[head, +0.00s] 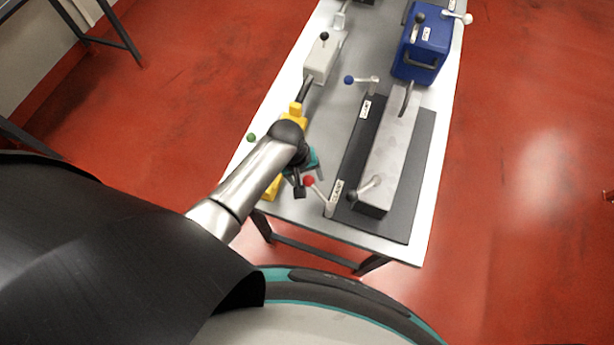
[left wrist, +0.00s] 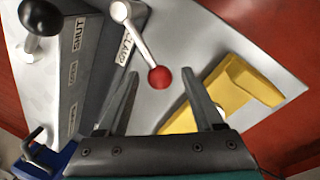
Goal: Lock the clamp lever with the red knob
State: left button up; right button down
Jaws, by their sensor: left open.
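The clamp lever (left wrist: 137,38) is a silver arm with a red knob (left wrist: 159,77) at its end. In the head view the red knob (head: 309,181) is at the near left part of the table, left of the dark base plate's label. My left gripper (head: 301,187) is open at the knob's left. In the left wrist view the red knob appears between the fingertips of my left gripper (left wrist: 160,74), with a gap on both sides. I cannot tell how far it lies beyond the tips. My right gripper is not in view.
A long grey block (head: 392,150) with a black-knobbed lever (head: 363,189) stands on the dark plate (head: 418,175). A yellow part (left wrist: 230,88) lies close beside my right-hand finger in the wrist view. A blue-knobbed lever (head: 362,80) and a blue box (head: 424,42) are farther back.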

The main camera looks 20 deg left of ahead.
pick_arm(q)
jog(key=shift+c, duration=0.4)
grip_shut()
dwell(1.0)
